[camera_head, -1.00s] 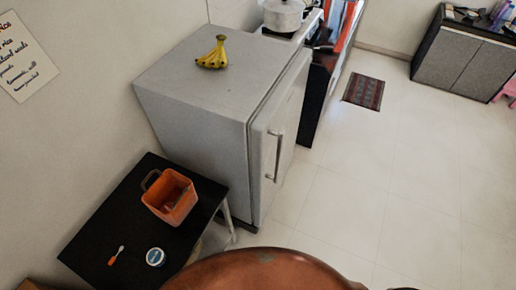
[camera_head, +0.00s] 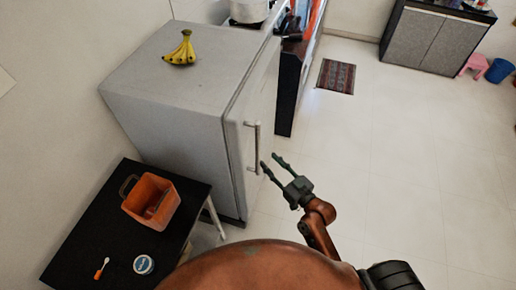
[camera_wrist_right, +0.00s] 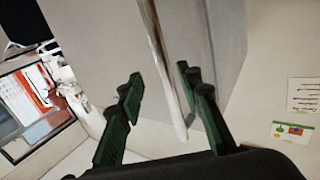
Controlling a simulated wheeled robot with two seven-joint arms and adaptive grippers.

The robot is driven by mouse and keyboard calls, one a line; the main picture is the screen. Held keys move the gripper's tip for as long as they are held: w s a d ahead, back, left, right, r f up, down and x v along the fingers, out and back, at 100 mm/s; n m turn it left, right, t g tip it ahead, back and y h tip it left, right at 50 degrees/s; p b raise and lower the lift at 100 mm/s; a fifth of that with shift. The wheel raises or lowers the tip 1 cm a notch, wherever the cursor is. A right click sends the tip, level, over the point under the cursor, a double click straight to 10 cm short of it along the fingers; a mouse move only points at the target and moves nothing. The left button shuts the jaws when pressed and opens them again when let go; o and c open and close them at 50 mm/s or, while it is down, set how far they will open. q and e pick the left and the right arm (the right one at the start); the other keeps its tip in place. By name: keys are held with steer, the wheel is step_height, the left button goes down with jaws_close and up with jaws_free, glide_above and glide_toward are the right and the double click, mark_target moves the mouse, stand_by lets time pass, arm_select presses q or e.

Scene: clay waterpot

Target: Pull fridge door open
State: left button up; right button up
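The grey fridge (camera_head: 170,95) stands against the left wall, and its door (camera_head: 240,160) looks closed. A long upright metal handle (camera_head: 253,147) is on the door. My right gripper (camera_head: 269,161) is open and empty, with its fingertips close to the handle's lower part. In the right wrist view, the handle bar (camera_wrist_right: 165,65) runs through the gap between the two green fingers of my right gripper (camera_wrist_right: 162,78). Neither finger is visibly closed on it, and I cannot tell whether the bar is between the tips or just beyond them. My left gripper is not in view.
A black table (camera_head: 90,215) beside the fridge holds an orange basket (camera_head: 150,200), a small tub (camera_head: 144,264) and a brush (camera_head: 102,268). Bananas (camera_head: 181,50) lie on the fridge top. A mat (camera_head: 336,77) is on the floor. Open floor lies in front of the door.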

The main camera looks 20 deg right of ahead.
mark_target(258, 148)
steer(key=shift+a+r+p+x, duration=0.15)
steer(key=shift+r+x, duration=0.15)
steer(key=shift+x, duration=1)
steer(key=shift+r+p+x, duration=0.1)
steer(key=shift+r+x, duration=0.2)
steer(key=shift+x, duration=0.95)
steer(key=shift+a+r+p+x, duration=0.15)
steer(key=shift+r+x, duration=0.15)
steer(key=shift+x, duration=1)
steer(key=shift+d, duration=0.1)
steer(key=shift+c, duration=0.3)
jaws_close()
